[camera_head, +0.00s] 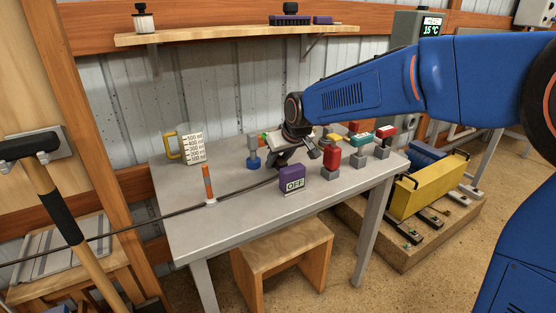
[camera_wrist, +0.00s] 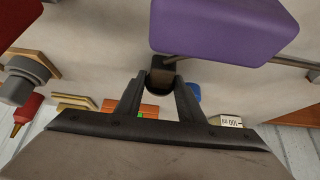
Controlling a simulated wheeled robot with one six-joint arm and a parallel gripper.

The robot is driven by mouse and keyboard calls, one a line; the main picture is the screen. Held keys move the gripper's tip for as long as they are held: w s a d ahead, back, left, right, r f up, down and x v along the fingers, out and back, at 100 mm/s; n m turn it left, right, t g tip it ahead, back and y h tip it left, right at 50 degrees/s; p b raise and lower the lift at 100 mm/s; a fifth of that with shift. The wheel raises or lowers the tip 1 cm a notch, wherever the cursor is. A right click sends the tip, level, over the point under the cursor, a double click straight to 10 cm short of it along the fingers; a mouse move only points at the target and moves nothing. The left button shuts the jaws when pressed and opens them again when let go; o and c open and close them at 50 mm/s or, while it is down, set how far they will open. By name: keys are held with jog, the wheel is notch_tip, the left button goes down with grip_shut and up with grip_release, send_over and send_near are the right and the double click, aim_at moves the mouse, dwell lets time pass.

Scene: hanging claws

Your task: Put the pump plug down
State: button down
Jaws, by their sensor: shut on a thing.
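My gripper (camera_head: 290,160) is low over the middle of the grey table (camera_head: 235,210), behind a purple box marked OFF (camera_head: 291,182). In the wrist view, my gripper (camera_wrist: 160,82) is shut on a small dark block, the pump plug (camera_wrist: 162,74), which sits between the fingertips. A dark cable (camera_head: 240,192) runs from the left over the table toward my gripper. The purple box (camera_wrist: 225,28) is close beside the plug in the wrist view. In the head view the plug is hidden; I cannot tell whether it touches the table.
A measuring jug (camera_head: 193,148), a blue-based fitting (camera_head: 253,155) and an orange post (camera_head: 208,184) stand to the left. The table's front left is mostly clear, apart from the cable.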

jog(key=shift+f, duration=0.1)
jog(key=c, duration=1.2)
grip_release()
jog(key=v, duration=1.2)
jog(key=s+d+m+h, duration=0.1)
jog(key=s+d, duration=0.2)
jog(key=d, duration=0.3)
jog(key=s+d+m, duration=0.1)
jog(key=s+d, duration=0.2)
jog(key=d, duration=0.2)
jog(key=s+d+f+m+h, duration=0.1)
jog(key=s+d+f+m, duration=0.1)
jog(key=s+d+f, duration=0.4)
jog(key=s+d+f+m+h, duration=0.1)
jog(key=s+d+f, duration=0.5)
jog(key=s+d, duration=0.7)
jog(key=s+m, duration=0.1)
jog(key=s, duration=0.5)
jog(key=shift+s+d+f+m+g+h, duration=0.25)
jog(key=shift+d+f+m+g+h, duration=0.05)
jog(key=shift+d+m+g, duration=0.1)
